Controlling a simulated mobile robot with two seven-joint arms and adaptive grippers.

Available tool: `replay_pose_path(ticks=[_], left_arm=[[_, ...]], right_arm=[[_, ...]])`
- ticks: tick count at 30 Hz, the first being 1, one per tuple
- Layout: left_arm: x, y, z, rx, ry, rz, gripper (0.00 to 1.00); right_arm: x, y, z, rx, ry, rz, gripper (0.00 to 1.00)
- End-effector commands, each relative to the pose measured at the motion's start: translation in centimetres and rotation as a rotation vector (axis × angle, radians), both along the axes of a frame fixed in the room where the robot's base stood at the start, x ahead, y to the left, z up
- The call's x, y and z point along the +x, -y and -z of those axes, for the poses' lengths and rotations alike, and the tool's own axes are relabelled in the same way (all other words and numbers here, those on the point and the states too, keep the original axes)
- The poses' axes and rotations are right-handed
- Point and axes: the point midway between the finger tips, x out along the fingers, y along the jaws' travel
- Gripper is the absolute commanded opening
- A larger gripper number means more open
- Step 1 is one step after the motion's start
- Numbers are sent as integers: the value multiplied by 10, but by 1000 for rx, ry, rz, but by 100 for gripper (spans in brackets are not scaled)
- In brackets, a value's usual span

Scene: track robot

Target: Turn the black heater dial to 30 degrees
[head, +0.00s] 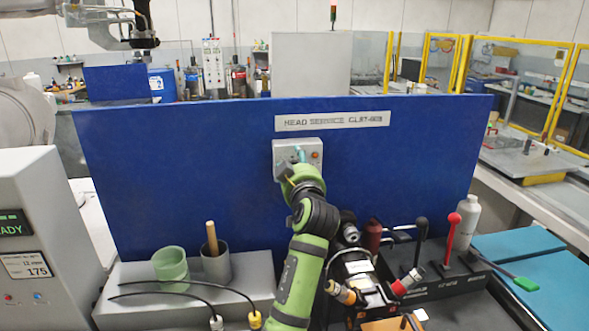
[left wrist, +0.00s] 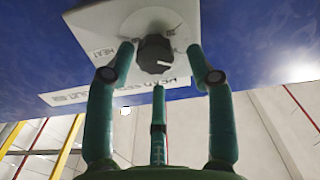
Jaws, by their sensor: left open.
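The black heater dial (left wrist: 155,54) sits on a light grey plate (left wrist: 110,28) marked HEAT, with a white pointer line on its face. In the left wrist view, my left gripper (left wrist: 160,66) has its three teal fingers spread open around the dial. Two fingertips lie on either side of it and one below it, with visible gaps. In the head view, my left gripper (head: 297,166) is in front of the grey control box (head: 283,147) on the blue panel and hides the dial. My right gripper is not in view.
The blue panel (head: 180,180) carries a sign (head: 332,120) above the box. Below stand a green cup (head: 170,264), a grey cup (head: 216,266) with a wooden handle, a red-knobbed lever (head: 453,218) and a white bottle (head: 467,212). The panel around the box is clear.

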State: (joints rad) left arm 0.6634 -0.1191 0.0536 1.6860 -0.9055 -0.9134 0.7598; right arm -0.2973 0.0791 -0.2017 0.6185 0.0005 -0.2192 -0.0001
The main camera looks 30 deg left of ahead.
Motion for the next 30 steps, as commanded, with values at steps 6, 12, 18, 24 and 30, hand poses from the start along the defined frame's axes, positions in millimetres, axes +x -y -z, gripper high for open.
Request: replay_pose_path(ticks=[6, 12, 18, 24, 30], left_arm=[[0, 0, -45, -1, 10, 2, 55], [0, 0, -78, 0, 7, 1, 55], [0, -1, -90, 0, 4, 1, 55], [0, 0, -91, 1, 3, 1, 55], [-3, -9, -81, 11, -5, -8, 55]], right_arm=[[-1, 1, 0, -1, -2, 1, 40], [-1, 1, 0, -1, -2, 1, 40], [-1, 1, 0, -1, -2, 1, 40], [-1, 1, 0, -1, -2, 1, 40], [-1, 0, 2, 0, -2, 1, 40]])
